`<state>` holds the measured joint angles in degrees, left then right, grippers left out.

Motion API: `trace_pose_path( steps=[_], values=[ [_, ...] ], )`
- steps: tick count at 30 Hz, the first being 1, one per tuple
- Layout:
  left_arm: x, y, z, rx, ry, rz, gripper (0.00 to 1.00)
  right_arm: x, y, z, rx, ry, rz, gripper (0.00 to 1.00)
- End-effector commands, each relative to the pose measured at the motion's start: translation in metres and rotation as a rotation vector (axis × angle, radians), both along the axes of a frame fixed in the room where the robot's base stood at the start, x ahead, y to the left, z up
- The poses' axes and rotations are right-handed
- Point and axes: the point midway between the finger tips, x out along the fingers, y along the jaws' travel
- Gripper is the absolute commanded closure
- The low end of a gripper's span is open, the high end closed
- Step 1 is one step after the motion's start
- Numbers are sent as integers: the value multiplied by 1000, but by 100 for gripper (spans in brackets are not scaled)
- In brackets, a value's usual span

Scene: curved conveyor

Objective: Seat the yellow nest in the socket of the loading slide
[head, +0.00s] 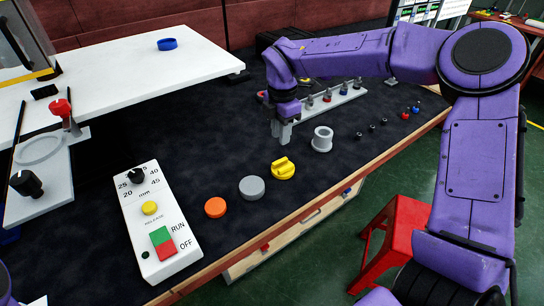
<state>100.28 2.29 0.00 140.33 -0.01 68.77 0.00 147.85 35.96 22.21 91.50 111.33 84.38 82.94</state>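The yellow nest (283,169), a round piece with a raised bar across its top, lies on the dark table mat. A grey plate (50,178) at the left edge has a round ring-shaped recess (38,150); it looks like the loading slide with its socket, but I cannot be sure. My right gripper (284,143) points down over the mat, behind the yellow nest and apart from it. Its fingers overlap in this view, so their opening is unclear. Nothing shows held in it. My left gripper is out of view.
A grey disc (252,188) and orange disc (215,207) lie left of the nest; a grey flanged ring (322,139) lies right. A control box (158,225) stands front left. A white platform (120,62) holds a blue ring (167,44). A peg rack (340,98) stands behind.

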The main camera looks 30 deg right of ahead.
Motion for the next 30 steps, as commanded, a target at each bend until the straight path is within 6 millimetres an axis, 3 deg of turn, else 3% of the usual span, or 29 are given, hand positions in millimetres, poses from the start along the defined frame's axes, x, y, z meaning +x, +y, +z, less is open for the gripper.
trace_pose_path(
  steps=[3,21,29,30],
  values=[
    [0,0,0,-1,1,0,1,0,0,-6,0,2,0,73],
    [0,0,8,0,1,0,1,1,-4,-101,-2,3,2,73],
    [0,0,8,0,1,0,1,1,-4,-106,-1,0,2,73],
    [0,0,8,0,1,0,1,1,-4,-106,-1,1,2,83]
  ],
)
